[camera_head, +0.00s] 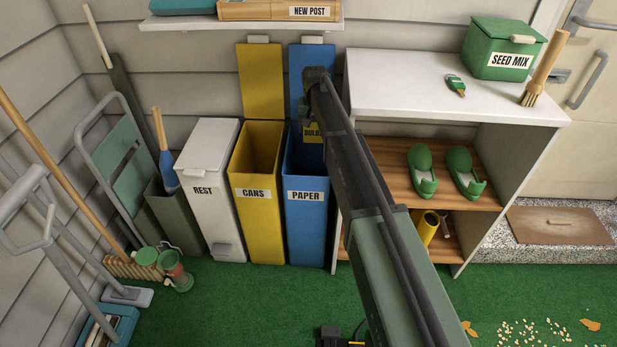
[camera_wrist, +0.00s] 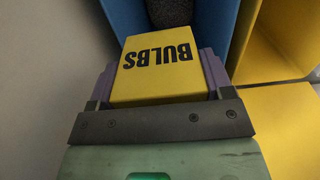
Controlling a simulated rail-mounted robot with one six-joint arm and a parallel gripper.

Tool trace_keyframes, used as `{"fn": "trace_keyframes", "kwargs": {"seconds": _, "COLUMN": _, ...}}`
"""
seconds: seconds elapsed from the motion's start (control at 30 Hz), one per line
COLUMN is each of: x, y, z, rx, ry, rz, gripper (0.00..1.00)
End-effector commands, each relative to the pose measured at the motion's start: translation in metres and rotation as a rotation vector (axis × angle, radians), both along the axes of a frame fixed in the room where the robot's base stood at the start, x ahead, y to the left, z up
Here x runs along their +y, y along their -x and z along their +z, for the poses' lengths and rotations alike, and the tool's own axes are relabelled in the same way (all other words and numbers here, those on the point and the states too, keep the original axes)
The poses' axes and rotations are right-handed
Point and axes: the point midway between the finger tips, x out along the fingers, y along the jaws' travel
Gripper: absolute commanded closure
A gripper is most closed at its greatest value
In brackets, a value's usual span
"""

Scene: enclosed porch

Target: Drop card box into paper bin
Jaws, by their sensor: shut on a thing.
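The card box is yellow with black BULBS lettering; it shows large in the wrist view (camera_wrist: 160,72) and partly in the head view (camera_head: 313,131). My gripper (camera_wrist: 157,78) is shut on it, with a purple finger at each side. My arm hides much of the gripper and box in the head view. The paper bin (camera_head: 306,228) is tall and blue, labelled PAPER, with its lid (camera_head: 303,60) raised at the back. The box is at the bin's open mouth; how deep it sits is hard to tell. In the wrist view, the blue bin wall (camera_wrist: 204,25) shows beyond the box.
The open yellow CANS bin (camera_head: 256,225) stands directly left of the paper bin, then the closed white REST bin (camera_head: 208,215). A white-topped shelf unit (camera_head: 420,85) stands close on the right. A wall shelf (camera_head: 240,24) runs above the bins. Green floor lies in front.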

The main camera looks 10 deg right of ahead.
Motion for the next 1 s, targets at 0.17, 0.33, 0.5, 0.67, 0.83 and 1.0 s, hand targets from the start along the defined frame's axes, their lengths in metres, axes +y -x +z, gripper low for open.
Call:
{"fn": "trace_keyframes", "kwargs": {"seconds": 0.17, "x": 0.0, "y": 0.0, "z": -0.004, "rx": 0.0, "ry": 0.0, "rz": 0.0, "gripper": 0.48}}
{"fn": "trace_keyframes", "kwargs": {"seconds": 0.33, "x": 0.0, "y": 0.0, "z": -0.025, "rx": 0.0, "ry": 0.0, "rz": 0.0, "gripper": 0.48}}
{"fn": "trace_keyframes", "kwargs": {"seconds": 0.5, "x": 0.0, "y": 0.0, "z": -0.052, "rx": 0.0, "ry": 0.0, "rz": 0.001, "gripper": 0.48}}
{"fn": "trace_keyframes", "kwargs": {"seconds": 0.67, "x": 0.0, "y": 0.001, "z": -0.063, "rx": 0.0, "ry": 0.0, "rz": 0.001, "gripper": 0.48}}
{"fn": "trace_keyframes", "kwargs": {"seconds": 0.83, "x": 0.0, "y": 0.0, "z": -0.06, "rx": 0.0, "ry": 0.0, "rz": 0.001, "gripper": 0.48}}
{"fn": "trace_keyframes", "kwargs": {"seconds": 1.0, "x": 0.0, "y": 0.0, "z": -0.06, "rx": 0.0, "ry": 0.0, "rz": 0.001, "gripper": 0.11}}
